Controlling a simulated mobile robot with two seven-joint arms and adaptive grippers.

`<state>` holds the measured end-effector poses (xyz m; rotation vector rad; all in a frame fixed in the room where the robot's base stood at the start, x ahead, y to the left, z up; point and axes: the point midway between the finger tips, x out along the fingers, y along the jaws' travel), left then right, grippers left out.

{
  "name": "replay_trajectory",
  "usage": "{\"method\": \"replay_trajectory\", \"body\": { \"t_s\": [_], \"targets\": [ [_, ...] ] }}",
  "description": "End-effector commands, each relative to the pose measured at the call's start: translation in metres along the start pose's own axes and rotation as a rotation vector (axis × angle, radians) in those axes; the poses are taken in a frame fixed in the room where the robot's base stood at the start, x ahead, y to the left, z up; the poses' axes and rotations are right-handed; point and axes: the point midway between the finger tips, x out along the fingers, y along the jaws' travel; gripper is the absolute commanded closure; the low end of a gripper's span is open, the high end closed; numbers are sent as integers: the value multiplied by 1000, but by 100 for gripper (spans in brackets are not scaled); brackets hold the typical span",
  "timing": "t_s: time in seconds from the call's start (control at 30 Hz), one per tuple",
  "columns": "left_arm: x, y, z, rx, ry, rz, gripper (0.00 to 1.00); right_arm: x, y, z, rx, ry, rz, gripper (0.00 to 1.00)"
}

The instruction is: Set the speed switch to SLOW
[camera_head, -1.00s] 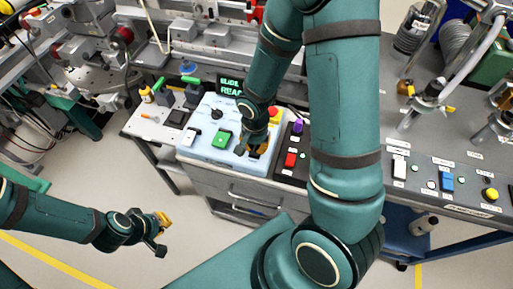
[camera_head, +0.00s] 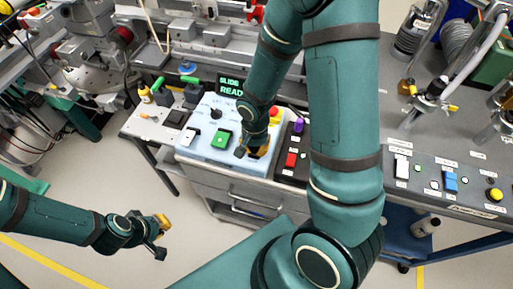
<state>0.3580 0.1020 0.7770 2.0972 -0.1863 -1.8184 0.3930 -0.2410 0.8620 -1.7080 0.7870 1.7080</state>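A pale blue control box (camera_head: 203,153) stands on the bench at centre. It carries a black knob (camera_head: 216,115), a green switch (camera_head: 221,139), a white switch (camera_head: 190,136) and a red button (camera_head: 274,112). I cannot read the labels, so I cannot tell which control is the speed switch. My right gripper (camera_head: 251,153) points down at the box's front right part, right of the green switch. It hides what is beneath it, and I cannot tell contact or finger opening. My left gripper (camera_head: 161,237) is open and empty, low over the floor at left.
A display (camera_head: 231,87) behind the box shows green text, partly hidden by my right arm. A dark panel with a red switch (camera_head: 291,160) and purple knob (camera_head: 298,125) adjoins the box. Another panel at right has white (camera_head: 401,167) and blue (camera_head: 450,182) switches.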

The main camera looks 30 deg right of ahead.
Motion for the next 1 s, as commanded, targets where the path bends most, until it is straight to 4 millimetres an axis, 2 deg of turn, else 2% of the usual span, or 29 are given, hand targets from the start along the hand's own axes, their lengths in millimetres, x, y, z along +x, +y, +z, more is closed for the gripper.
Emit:
{"method": "replay_trajectory", "body": {
  "t_s": [0.63, 0.83, 1.0],
  "targets": [
    [9, -3, 1, 0, 0, 0, 100, 10, 0, 0, 0, 0, 0, 100],
    [5, -2, 1, 0, 0, 0, 100, 5, 0, 0, 0, 0, 0, 100],
    [-3, 1, 0, 0, 0, 0, 100, -7, 0, 0, 2, 0, 0, 100]
  ]
}}
